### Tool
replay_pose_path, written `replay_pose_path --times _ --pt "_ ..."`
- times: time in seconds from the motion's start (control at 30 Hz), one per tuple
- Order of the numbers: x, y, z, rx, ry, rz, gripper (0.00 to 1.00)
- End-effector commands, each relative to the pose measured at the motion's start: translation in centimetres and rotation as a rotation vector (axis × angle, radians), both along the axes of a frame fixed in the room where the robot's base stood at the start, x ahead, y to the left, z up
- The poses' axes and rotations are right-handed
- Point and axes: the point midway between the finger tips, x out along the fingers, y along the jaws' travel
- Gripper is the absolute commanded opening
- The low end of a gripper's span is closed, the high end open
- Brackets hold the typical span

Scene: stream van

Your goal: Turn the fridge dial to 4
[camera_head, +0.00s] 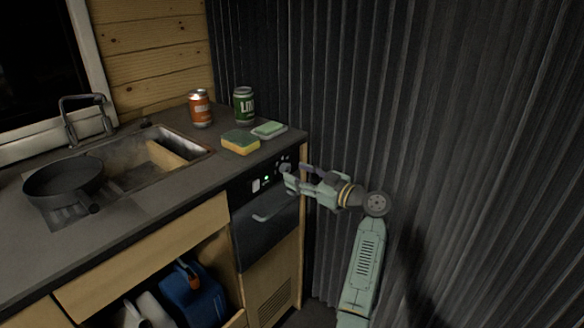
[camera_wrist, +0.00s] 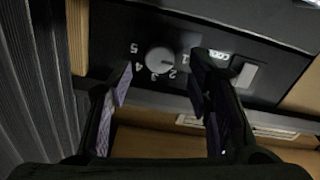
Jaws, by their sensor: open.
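The fridge dial (camera_wrist: 160,60) is a round, light grey knob on a black panel in the wrist view, with the numbers 1 to 5 around it. Its pointer setting is too small and dim to read surely. My gripper (camera_wrist: 160,80) is open, with one finger on each side of the dial in the picture. I cannot tell whether either finger touches it. In the head view my gripper (camera_head: 290,181) is at the right end of the fridge panel, partly over the dial. The fridge (camera_head: 264,225) has a dark front under the counter.
A green light (camera_head: 266,179) and a white switch (camera_wrist: 246,75) are on the panel beside the dial. The counter above holds a sponge (camera_head: 240,142), a green can (camera_head: 244,105), an orange can (camera_head: 200,108) and a pan (camera_head: 64,178). A corrugated dark wall (camera_head: 450,130) is close on the right.

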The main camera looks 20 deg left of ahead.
Motion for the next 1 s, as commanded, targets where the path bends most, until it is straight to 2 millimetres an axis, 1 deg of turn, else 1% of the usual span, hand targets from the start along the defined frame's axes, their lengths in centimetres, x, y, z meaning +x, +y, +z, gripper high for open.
replay_pose_path --times 0.03,0.1,0.2,0.53,1.0 --pt "0.3 0.8 0.2 0.0 0.002 0.002 0.46" --pt "0.6 1.5 0.2 0.0 0.0 0.001 0.46" --pt "0.8 2.2 0.1 -0.001 0.0 0.0 0.46" --pt "1.0 2.5 0.0 -0.001 0.0 -0.001 0.46" --pt "0.9 2.5 0.0 -0.001 0.0 -0.001 0.15"
